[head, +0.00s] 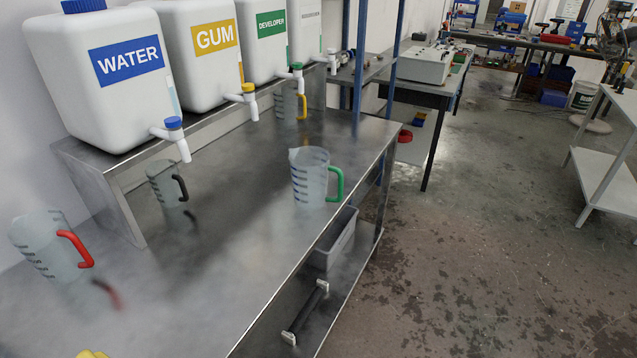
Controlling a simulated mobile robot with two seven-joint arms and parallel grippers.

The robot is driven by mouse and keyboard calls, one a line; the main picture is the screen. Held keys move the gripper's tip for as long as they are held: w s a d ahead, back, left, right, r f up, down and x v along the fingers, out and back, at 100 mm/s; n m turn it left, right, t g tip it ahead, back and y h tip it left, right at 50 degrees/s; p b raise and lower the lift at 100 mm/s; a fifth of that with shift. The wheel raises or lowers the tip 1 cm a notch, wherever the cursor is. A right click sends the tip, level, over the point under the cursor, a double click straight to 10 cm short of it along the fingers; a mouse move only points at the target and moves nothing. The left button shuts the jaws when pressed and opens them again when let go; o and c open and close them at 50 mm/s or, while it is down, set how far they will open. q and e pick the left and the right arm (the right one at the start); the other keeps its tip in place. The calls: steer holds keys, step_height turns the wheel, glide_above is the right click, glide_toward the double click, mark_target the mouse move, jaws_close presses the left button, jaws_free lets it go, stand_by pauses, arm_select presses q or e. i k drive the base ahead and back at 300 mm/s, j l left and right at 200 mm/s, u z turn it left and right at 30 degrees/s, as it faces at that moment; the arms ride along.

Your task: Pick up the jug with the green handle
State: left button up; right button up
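The jug with the green handle (309,180) stands upright on the steel bench, near its right edge. It is clear, with dark measuring marks, and its green handle (337,184) points right, towards the aisle. Nothing touches it. Neither of my grippers shows in the head view.
Jugs with red (42,246), black (165,184) and yellow (286,106) handles stand on the steel bench (240,215). White tanks (100,100) with taps stand on a raised shelf behind. A grey bin (335,240) is below the bench.

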mark_target(318, 183)
steer(key=i+l+z, duration=0.1)
steer(key=l, duration=0.35)
steer(key=i+l, duration=0.35)
steer(key=i+l+z, duration=0.15)
steer(key=l, duration=0.35)
steer(key=i+l, duration=0.05)
steer(key=i, duration=0.05)
